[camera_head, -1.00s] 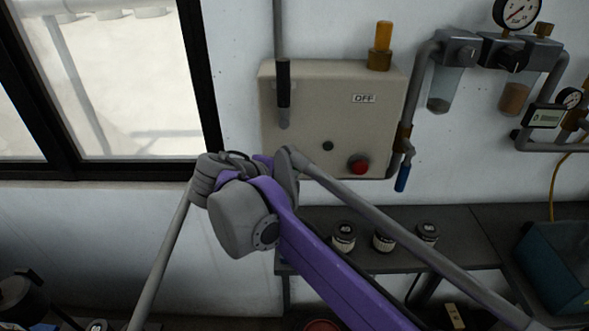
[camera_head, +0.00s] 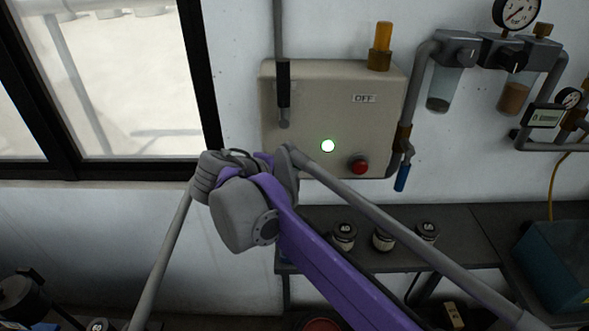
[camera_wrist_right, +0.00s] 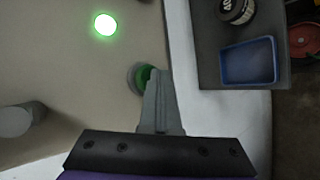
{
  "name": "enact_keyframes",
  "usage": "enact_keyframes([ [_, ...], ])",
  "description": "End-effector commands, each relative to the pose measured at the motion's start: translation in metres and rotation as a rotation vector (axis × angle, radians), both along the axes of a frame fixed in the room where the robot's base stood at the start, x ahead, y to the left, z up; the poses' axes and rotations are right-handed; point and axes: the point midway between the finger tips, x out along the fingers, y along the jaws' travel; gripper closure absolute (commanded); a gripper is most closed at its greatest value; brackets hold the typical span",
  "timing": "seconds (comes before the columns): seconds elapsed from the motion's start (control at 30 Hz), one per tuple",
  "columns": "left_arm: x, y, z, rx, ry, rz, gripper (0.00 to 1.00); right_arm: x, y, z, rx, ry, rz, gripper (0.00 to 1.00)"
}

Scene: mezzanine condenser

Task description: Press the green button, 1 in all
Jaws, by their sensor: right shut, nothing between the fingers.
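The green button (camera_wrist_right: 144,78) is on the beige control box (camera_head: 310,90). It shows in the right wrist view, partly covered by my right gripper, and is hidden behind my right arm in the head view. My right gripper (camera_wrist_right: 158,76) is shut and empty, with its tips right at the button's face, seemingly touching it. A round lamp (camera_head: 328,146) on the box glows bright green; it also shows in the wrist view (camera_wrist_right: 105,24). My left gripper is not in view.
A red button (camera_head: 359,165) is right of the lamp. A blue-handled valve (camera_head: 402,178) hangs at the box's right edge. Several jars stand on the dark shelf (camera_head: 470,225) below. A blue bin (camera_head: 550,262) is at the right, a window (camera_head: 115,80) at the left.

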Motion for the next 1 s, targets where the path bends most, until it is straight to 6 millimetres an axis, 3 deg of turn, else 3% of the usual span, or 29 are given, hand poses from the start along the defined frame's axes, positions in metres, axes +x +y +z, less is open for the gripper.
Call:
enact_keyframes([
  [0.4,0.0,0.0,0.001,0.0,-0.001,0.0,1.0,-0.018,0.0,0.0,-0.001,-0.001,0.0,1.0],
  [0.77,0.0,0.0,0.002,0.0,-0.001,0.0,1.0,-0.022,0.0,0.0,0.001,0.0,0.001,1.0],
  [1.0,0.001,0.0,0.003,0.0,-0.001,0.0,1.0,-0.044,0.0,0.0,-0.001,-0.001,0.001,1.0],
])
